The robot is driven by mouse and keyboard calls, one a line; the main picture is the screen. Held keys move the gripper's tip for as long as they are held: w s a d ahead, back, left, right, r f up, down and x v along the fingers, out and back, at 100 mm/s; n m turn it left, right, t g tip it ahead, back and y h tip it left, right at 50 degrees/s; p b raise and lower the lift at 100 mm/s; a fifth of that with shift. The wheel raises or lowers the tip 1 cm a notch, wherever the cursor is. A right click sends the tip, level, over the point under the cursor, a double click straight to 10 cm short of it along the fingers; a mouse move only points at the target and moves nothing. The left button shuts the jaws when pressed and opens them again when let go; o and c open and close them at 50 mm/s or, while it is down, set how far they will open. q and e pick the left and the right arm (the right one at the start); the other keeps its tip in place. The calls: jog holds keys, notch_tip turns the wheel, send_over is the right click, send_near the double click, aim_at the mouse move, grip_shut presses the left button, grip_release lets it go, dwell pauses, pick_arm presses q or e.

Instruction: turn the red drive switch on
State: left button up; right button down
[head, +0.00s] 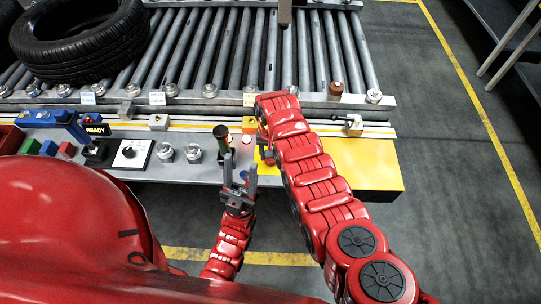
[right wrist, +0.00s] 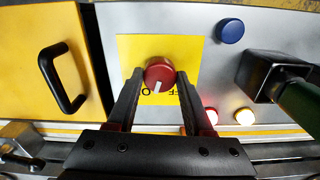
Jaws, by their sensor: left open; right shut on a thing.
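The red drive switch (right wrist: 159,73) is a round knob with a white line, on a yellow plate (right wrist: 133,50) in the right wrist view. The line points down in that view, toward partly hidden lettering. My right gripper (right wrist: 157,80) is shut on the knob, one finger on each side. In the head view my right gripper (head: 264,153) is at the control panel, and the arm largely hides the switch. My left gripper (head: 240,165) is open and empty, just left of the right one, by the green-handled lever (head: 223,143).
A blue button (right wrist: 230,30), lit lamps (right wrist: 244,117) and a yellow door with a black handle (right wrist: 62,78) surround the switch. Behind the panel is a roller conveyor (head: 235,50) with a tyre (head: 85,45).

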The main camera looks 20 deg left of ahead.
jog(key=m+b, duration=0.1)
jog(key=m, duration=0.1)
jog(key=m+b, duration=0.1)
jog(key=m, duration=0.1)
jog(key=shift+f+m, duration=0.2)
jog(key=shift+m, duration=0.2)
jog(key=shift+r+m+b, duration=0.1)
jog(key=shift+m+b, duration=0.4)
jog(key=shift+c, duration=1.4)
grip_release()
jog(key=shift+r, duration=0.1)
